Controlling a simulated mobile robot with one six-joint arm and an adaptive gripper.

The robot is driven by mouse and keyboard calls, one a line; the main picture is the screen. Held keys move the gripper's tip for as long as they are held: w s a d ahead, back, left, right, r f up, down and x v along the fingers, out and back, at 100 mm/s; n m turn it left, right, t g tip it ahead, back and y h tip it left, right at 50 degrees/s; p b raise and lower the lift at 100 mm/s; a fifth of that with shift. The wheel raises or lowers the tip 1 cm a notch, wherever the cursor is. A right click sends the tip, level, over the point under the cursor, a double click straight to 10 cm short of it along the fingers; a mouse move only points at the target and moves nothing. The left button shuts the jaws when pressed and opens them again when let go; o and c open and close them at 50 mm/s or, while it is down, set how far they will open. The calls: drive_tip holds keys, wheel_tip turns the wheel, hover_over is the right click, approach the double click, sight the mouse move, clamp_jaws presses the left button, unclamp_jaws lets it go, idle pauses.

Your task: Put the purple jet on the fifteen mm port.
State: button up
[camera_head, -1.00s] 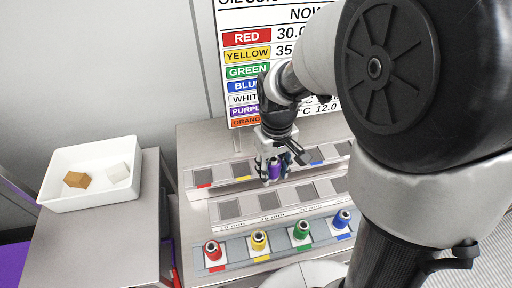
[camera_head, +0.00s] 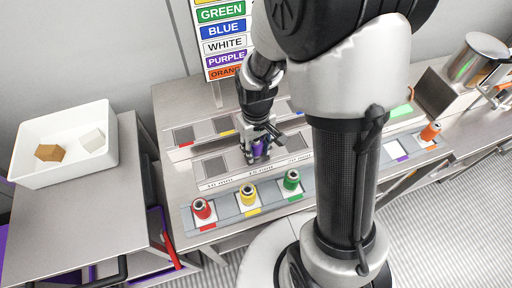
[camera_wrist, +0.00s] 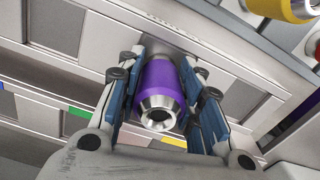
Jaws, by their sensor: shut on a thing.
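The purple jet (camera_head: 261,147) is held upright in my gripper (camera_head: 260,150), whose fingers are shut on its sides. It also shows in the wrist view (camera_wrist: 162,82), between the two blue-padded fingers, with its silver nozzle end toward the camera. In the head view the jet is over the middle row of ports, by the label that seems to read 15 mm (camera_head: 260,172). The gripper and jet hide most of that port. Whether the jet's bottom touches the port cannot be told.
Red (camera_head: 201,208), yellow (camera_head: 248,195) and green (camera_head: 291,181) jets stand on the front strip (camera_head: 224,215). An orange jet (camera_head: 430,131) stands at far right. A white bin (camera_head: 66,174) with two blocks is at left. A colour sign (camera_head: 222,38) stands behind.

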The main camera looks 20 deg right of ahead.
drive_tip(key=o, duration=1.3)
drive_tip(key=shift+f, duration=0.1)
drive_tip(key=shift+c, duration=0.2)
wheel_tip(320, 180, up, 13)
drive_tip(key=p, duration=0.4)
drive_tip(key=shift+f, duration=0.15)
drive_tip(key=s+r+m+t, duration=0.2)
drive_tip(key=s+r+t, duration=0.2)
drive_tip(key=s+r, duration=1)
drive_tip(key=shift+s+t, duration=0.3)
drive_tip(key=shift+s, duration=0.1)
